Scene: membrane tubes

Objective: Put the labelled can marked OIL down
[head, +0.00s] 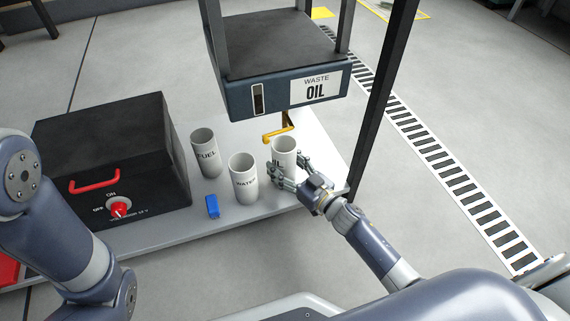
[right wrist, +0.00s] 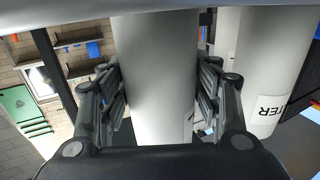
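The white can marked OIL (head: 285,147) is upright at the right end of the grey bench, under the front of the waste oil tank. My right gripper (head: 287,176) has its fingers around the can's sides from the front right, partly covering the label. In the right wrist view the can (right wrist: 157,80) stands between the two fingers, which look closed against it. Its base is hidden by the gripper, so I cannot tell whether it touches the bench. My left arm shows at the left edge, but its gripper is out of view.
The WATER can (head: 243,182) stands close left of the OIL can, with the FUEL can (head: 206,158) further left. A blue block (head: 212,206) lies in front. A yellow spout (head: 280,133) hangs just behind the OIL can, below the tank (head: 240,101). A black box (head: 100,150) fills the left.

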